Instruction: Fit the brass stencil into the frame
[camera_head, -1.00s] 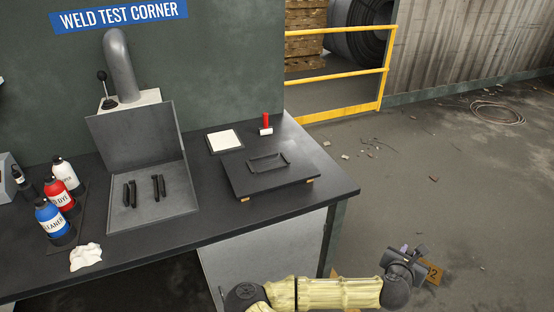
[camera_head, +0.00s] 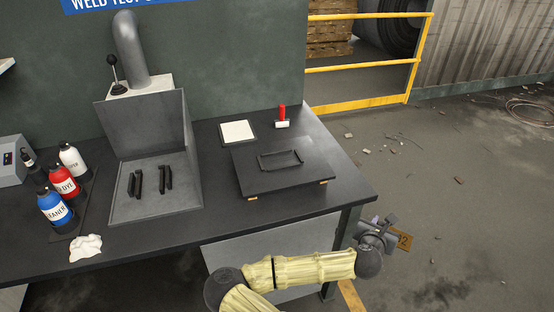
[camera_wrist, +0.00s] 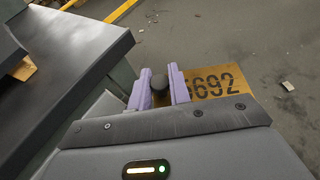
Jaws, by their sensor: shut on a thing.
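The brass stencil (camera_wrist: 216,83) is a flat gold plate with cut-out digits, "692" readable and more hidden behind a finger. My gripper (camera_wrist: 160,84), with two purple fingers, is shut on it by a dark round knob. In the head view my gripper (camera_head: 378,226) is beyond the bench's right front corner, over open floor, with part of the stencil (camera_head: 403,241) showing at its right. A low black block with a raised rectangular outline on top (camera_head: 281,160) sits on the bench; I cannot tell for certain that this is the frame.
The dark bench (camera_head: 340,193) has its right edge close to my gripper. On it are a grey open booth (camera_head: 150,130), a white pad (camera_head: 237,132), a red-handled roller (camera_head: 282,116), several bottles (camera_head: 62,183) and a white rag (camera_head: 86,248). A yellow rail (camera_head: 365,67) stands behind.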

